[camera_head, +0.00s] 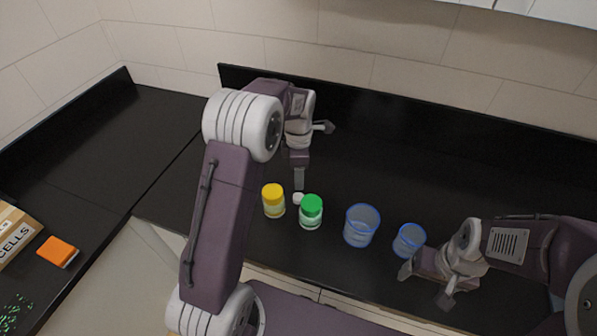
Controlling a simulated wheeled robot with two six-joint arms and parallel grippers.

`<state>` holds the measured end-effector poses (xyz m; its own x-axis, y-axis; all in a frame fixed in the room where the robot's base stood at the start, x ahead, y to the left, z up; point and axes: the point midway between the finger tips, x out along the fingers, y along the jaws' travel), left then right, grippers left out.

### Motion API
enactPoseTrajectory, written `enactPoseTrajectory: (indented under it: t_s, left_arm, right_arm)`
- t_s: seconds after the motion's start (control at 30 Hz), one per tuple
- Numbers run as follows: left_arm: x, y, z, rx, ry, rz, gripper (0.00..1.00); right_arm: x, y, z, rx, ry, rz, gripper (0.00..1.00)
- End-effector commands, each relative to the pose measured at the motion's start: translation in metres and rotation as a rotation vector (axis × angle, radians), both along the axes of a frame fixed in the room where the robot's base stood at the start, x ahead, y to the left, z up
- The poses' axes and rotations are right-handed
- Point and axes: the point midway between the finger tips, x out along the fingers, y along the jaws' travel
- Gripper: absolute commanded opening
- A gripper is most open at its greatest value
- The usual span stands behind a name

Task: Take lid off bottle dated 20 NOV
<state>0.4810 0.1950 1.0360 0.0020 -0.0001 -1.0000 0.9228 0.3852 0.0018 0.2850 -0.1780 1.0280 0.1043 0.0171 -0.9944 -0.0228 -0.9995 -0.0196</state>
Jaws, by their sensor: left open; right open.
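A bottle with a yellow lid (273,200) stands on the black counter. A bottle with a green lid (311,211) stands to its right. A small white round thing (298,198) shows between them, just behind; I cannot tell whether it is a lid or a bottle top. No date is readable on any bottle. My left gripper (313,153) is open, above and behind the bottles, with one finger pointing down close to the white thing; I cannot tell if they touch. My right gripper (425,287) is open and empty near the counter's front edge.
Two clear blue-rimmed cups, a larger one (361,226) and a smaller one (409,241), stand right of the bottles. The smaller is close to my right gripper. An orange block (57,252) and a box marked "CELLS" (14,232) lie on the left counter. The back right counter is clear.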

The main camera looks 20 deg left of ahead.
Motion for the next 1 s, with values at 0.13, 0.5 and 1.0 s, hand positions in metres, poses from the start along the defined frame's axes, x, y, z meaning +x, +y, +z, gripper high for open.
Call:
enactPoseTrajectory:
  t_s: [0.13, 0.5, 1.0]
  left_arm:
    - [0.000, 0.000, 0.015, 0.000, 0.000, 0.000, 0.54]
    - [-0.058, -0.008, 0.016, 0.003, -0.033, -0.624, 0.54]
    - [-0.196, -0.017, -0.009, 0.095, -0.087, -1.943, 0.54]
  right_arm:
    - [0.000, 0.000, -0.001, 0.000, 0.000, 0.000, 0.78]
    - [0.000, 0.000, -0.001, 0.000, 0.000, 0.000, 0.78]
    - [0.000, 0.000, -0.001, 0.000, 0.000, 0.000, 0.78]
